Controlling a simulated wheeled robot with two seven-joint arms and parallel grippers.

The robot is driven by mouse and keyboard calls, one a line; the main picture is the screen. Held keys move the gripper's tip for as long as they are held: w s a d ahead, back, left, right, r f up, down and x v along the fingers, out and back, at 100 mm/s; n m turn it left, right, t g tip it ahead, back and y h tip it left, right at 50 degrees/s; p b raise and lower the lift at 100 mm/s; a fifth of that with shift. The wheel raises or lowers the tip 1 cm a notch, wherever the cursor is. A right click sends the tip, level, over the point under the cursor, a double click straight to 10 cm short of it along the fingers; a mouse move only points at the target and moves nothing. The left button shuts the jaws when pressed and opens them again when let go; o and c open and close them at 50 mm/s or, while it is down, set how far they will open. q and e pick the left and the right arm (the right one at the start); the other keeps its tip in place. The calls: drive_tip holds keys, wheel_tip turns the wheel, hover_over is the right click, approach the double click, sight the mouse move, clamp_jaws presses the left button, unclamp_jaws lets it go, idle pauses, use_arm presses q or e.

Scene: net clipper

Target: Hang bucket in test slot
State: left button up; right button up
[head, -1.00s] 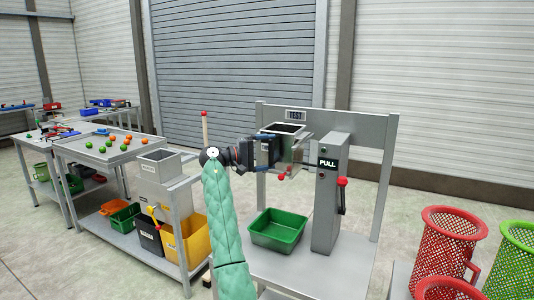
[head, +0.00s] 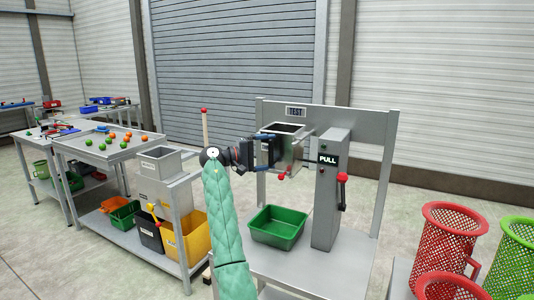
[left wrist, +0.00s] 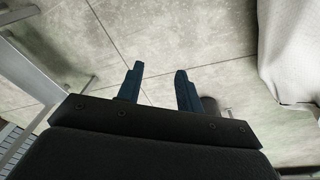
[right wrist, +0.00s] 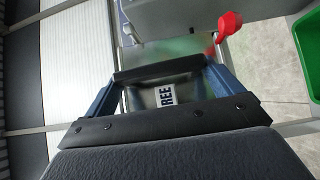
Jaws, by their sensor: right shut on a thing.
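The bucket (head: 292,152) is a grey metal box with an open top and a red knob low at its front. It is in the air beside the grey test stand post (head: 326,215), on its left, below the TEST sign (head: 296,112). I cannot tell whether it touches the post. My right gripper (head: 262,153) is shut on the bucket's black handle (right wrist: 158,69). In the right wrist view the bucket's label (right wrist: 165,96) shows between the fingers. The slot is hard to make out. My left gripper (left wrist: 157,82) is open and empty above the floor, seen only in its wrist view.
A green tray (head: 277,243) sits on the stand's table below the bucket. A red-knobbed lever (head: 342,179) is on the post's right. Red and green mesh baskets (head: 448,240) stand at right. A bench with bins (head: 125,240) is at left.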

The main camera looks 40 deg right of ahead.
drive_tip(key=o, duration=1.1)
use_arm(q)
wheel_tip(320, 180, up, 6)
drive_tip(key=d+b, duration=0.1)
drive_tip(key=b, duration=0.1)
drive_tip(key=shift+s+d+t, duration=0.2)
drive_tip(key=shift+s+t, duration=0.1)
drive_tip(key=shift+s, duration=0.15)
use_arm(e)
drive_tip(key=shift+v, duration=3.9)
use_arm(q)
drive_tip(key=shift+r, duration=0.1)
use_arm(e)
drive_tip(key=shift+r, duration=0.1)
